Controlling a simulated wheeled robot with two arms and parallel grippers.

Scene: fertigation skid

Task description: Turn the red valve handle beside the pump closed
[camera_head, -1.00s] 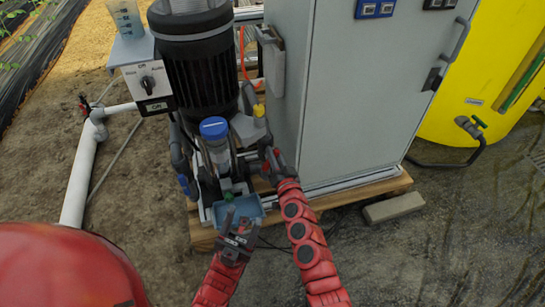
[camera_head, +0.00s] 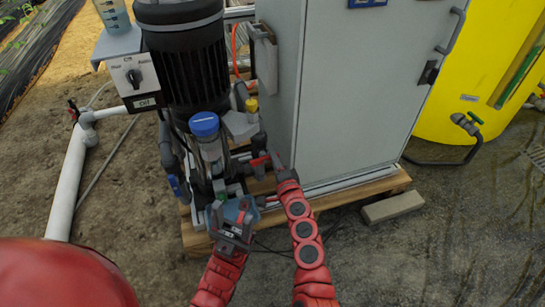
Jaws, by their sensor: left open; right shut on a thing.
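The red valve handle (camera_head: 258,161) sits low beside the pump (camera_head: 186,60), to the left of the grey cabinet's lower corner. My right gripper (camera_head: 272,161) is shut on the red valve handle; the fingers partly hide the handle and its valve body. My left gripper (camera_head: 233,213) is open and empty, lower and to the left, in front of the pump's base. It overlaps a small blue tray (camera_head: 257,205) in the picture; I cannot tell whether they touch.
The grey cabinet (camera_head: 350,90) stands close on the right. A blue-capped clear filter (camera_head: 206,135) is above my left gripper. The skid rests on a wooden pallet (camera_head: 375,190). A concrete block (camera_head: 393,207) lies to the right. A white pipe (camera_head: 70,180) runs at the left.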

